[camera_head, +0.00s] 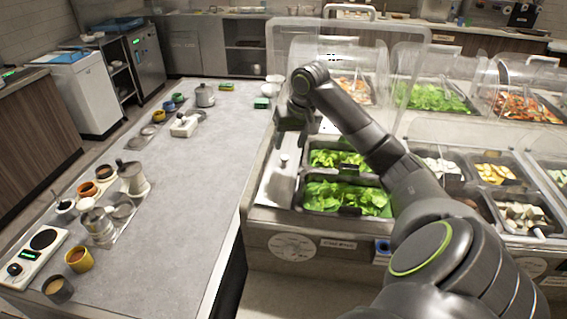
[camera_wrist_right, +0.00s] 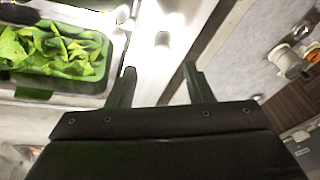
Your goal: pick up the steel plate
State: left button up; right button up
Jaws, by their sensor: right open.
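The steel plate (camera_head: 277,188) appears to be the flat metal panel left of the lettuce pans on the counter, with a small upright knob (camera_head: 284,160) on it. My right gripper (camera_head: 290,143) hangs just above the panel's far part, its jaws apart and empty. In the right wrist view, my right gripper (camera_wrist_right: 159,70) has both fingers spread, with the bright steel surface (camera_wrist_right: 150,75) behind them. The knob (camera_wrist_right: 163,39) shows beyond and roughly between the fingertips, apart from them. Glare hides the panel's edges there. My left gripper is not in view.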

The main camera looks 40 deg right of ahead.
aim_at(285, 156)
jog(key=p+x, duration=0.1)
jog(key=x, duration=0.3)
jog(key=shift+a+f+p, duration=0.2)
jog(key=shift+f+p, duration=0.05)
jog(key=shift+p, duration=0.15)
jog(key=shift+w+f, duration=0.15)
jog(key=shift+f, duration=0.15)
jog(key=shift+c, duration=0.5)
grip_shut()
